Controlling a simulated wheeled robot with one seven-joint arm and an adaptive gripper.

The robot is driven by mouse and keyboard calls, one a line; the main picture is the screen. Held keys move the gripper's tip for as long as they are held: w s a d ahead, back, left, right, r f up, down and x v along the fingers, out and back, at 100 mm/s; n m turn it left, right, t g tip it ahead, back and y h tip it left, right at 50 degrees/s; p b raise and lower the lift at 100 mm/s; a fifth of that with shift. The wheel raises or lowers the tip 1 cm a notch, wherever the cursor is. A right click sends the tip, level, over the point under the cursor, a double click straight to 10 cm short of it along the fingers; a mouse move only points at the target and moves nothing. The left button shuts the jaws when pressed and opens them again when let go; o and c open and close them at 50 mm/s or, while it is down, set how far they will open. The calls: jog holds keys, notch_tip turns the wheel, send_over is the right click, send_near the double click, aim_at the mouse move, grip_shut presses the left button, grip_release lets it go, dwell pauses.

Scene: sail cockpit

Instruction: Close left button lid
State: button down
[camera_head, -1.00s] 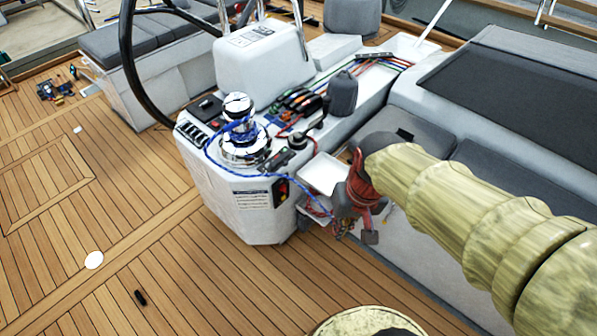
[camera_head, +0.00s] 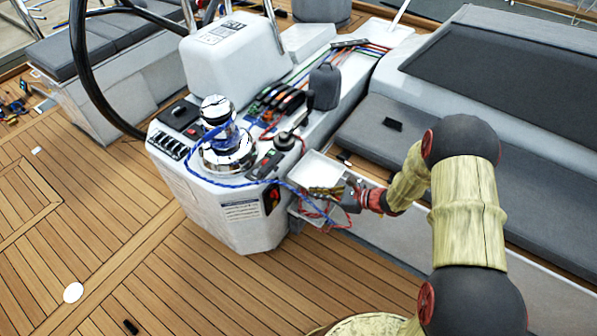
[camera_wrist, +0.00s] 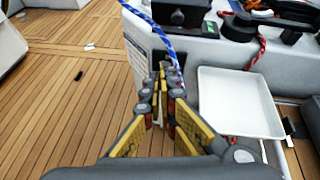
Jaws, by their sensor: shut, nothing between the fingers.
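No part is clearly recognisable as the left button lid. A small black control box (camera_head: 265,164) sits on the console top just right of the chrome winch (camera_head: 225,148); a dark box also shows at the top of the wrist view (camera_wrist: 188,12). Another black box with a red spot (camera_head: 180,114) lies left of the winch. Whether any lid is open is too small to tell. My gripper (camera_head: 314,190) is shut and empty, right of the console front, over the white tray's near edge in the head view. It also shows in the wrist view (camera_wrist: 167,75), apart from the boxes.
The white tray (camera_head: 319,168) is right of the console, large in the wrist view (camera_wrist: 240,102). A blue rope (camera_head: 240,186) crosses the console edge, and red cord hangs near my gripper. A steering wheel (camera_head: 82,75) stands left. The wooden deck (camera_head: 110,240) is mostly clear.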

jog(key=w+a+f+m+t+b, duration=0.1)
jog(key=w+a+b, duration=0.3)
jog(key=w+a, duration=0.5)
jog(key=shift+w+a, duration=0.2)
jog(key=shift+a, duration=0.25)
dwell(0.3)
jog(key=shift+a+r+h+p, duration=0.15)
jog(key=shift+h+p, duration=0.15)
jog(key=shift+p, duration=0.35)
